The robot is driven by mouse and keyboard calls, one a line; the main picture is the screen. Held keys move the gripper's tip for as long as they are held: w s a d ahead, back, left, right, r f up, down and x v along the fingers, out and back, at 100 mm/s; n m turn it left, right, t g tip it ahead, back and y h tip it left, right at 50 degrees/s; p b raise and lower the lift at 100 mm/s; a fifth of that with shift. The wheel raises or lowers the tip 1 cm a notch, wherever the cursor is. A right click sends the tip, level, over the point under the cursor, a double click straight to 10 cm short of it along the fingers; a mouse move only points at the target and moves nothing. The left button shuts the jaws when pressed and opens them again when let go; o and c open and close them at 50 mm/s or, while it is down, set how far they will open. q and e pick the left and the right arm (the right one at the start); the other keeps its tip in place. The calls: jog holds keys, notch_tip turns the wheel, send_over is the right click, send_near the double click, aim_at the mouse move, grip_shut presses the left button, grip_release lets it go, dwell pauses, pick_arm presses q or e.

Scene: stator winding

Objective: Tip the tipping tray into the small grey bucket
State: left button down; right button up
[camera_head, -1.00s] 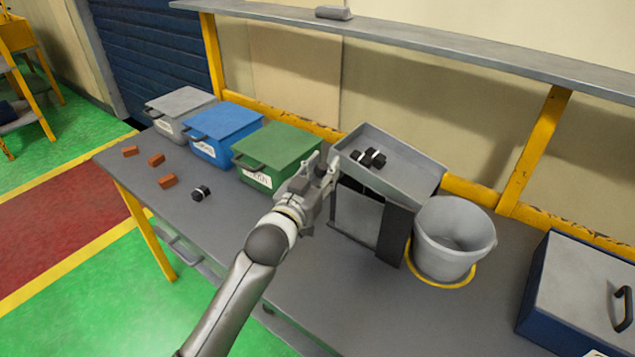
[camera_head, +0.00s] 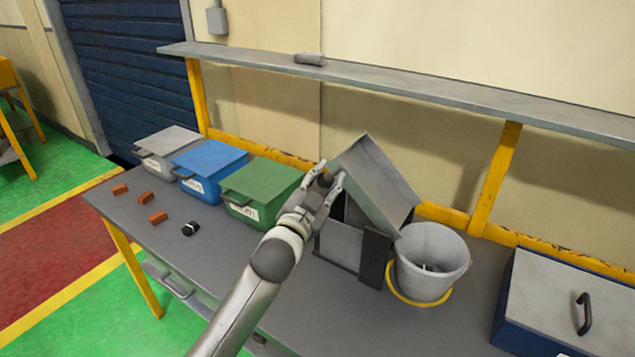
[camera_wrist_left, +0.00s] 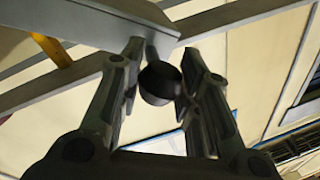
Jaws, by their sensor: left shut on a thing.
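The grey tipping tray (camera_head: 373,170) is steeply tilted on its stand, its low right end at the small grey bucket (camera_head: 428,262). No items show on the visible part of the tray. Something small and dark with a light part lies inside the bucket. My left gripper (camera_head: 332,182) is at the raised left end of the tray, shut on its dark round knob (camera_wrist_left: 160,84), which shows between the fingers in the left wrist view. The tray's grey edge (camera_wrist_left: 95,25) also shows there. My right gripper is not in view.
Grey (camera_head: 168,150), blue (camera_head: 207,168) and green (camera_head: 262,190) lidded bins stand along the back left. Several orange-brown blocks (camera_head: 146,198) and a black piece (camera_head: 190,229) lie in front. A yellow ring (camera_head: 400,296) surrounds the bucket's base. A blue case (camera_head: 555,300) stands right.

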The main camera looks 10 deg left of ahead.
pick_arm(q)
jog(key=s+d+r+m+h+p, duration=0.1)
jog(key=d+r+m+p, duration=0.1)
jog(key=d+r+m, duration=0.2)
jog(key=shift+s+d, duration=0.4)
jog(key=shift+d, duration=0.1)
dwell(0.5)
jog(key=c, duration=1.3)
grip_release()
jog(key=shift+o, duration=1.3)
jog(key=shift+d, duration=0.15)
jog(key=shift+f, duration=0.1)
jog(key=v, duration=1.2)
jog(key=shift+f, duration=0.2)
